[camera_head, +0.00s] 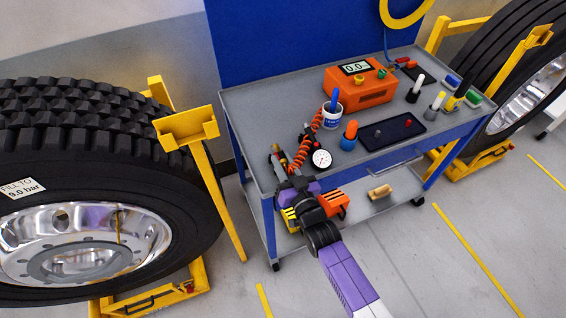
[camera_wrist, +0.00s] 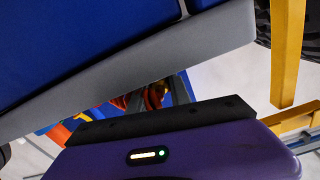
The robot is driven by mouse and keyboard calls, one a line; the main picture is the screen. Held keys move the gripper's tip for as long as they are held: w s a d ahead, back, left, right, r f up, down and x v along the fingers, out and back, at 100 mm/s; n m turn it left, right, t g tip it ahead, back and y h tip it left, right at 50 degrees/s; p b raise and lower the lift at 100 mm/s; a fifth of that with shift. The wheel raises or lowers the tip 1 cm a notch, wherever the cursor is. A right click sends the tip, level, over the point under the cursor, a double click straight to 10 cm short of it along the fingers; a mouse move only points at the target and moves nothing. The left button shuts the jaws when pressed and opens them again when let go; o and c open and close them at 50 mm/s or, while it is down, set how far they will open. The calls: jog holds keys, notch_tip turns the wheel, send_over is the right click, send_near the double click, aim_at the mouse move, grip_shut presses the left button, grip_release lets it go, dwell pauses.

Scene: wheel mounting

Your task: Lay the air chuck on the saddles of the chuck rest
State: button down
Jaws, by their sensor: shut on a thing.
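My gripper (camera_head: 283,168) is over the near left corner of the cart's top, with my purple and black wrist behind it. It is shut on what seems to be the air chuck (camera_head: 281,156), a small part with brass and red showing at the fingertips. An orange coiled hose (camera_head: 303,147) runs from there toward the back. A round white gauge (camera_head: 321,158) is just right of the gripper; whether it joins the chuck is unclear. In the wrist view my purple housing and a black bar hide most of the grip. I cannot make out the chuck rest's saddles.
The grey cart top (camera_head: 262,110) holds an orange inflator box (camera_head: 360,84), a white cup (camera_head: 332,116), an orange-and-blue bottle (camera_head: 350,134) and a dark tray (camera_head: 392,131). A wooden brush (camera_head: 380,192) lies on the lower shelf. A yellow stand (camera_head: 187,127) and large tyre (camera_head: 80,140) are left.

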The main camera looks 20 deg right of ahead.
jog(key=shift+f, duration=0.45)
jog(key=c, duration=1.1)
grip_release()
jog(key=shift+s+f, duration=0.1)
jog(key=shift+d, duration=0.1)
jog(key=shift+d+f, duration=0.1)
jog(key=shift+s, duration=0.1)
jog(key=shift+s+f, duration=0.15)
jog(key=shift+s, duration=0.15)
jog(key=s+r, duration=0.1)
jog(key=s, duration=0.5)
jog(key=shift+s+a+r+b, duration=0.25)
jog(key=shift+s+a+b, duration=0.05)
jog(key=shift+s+b, duration=0.1)
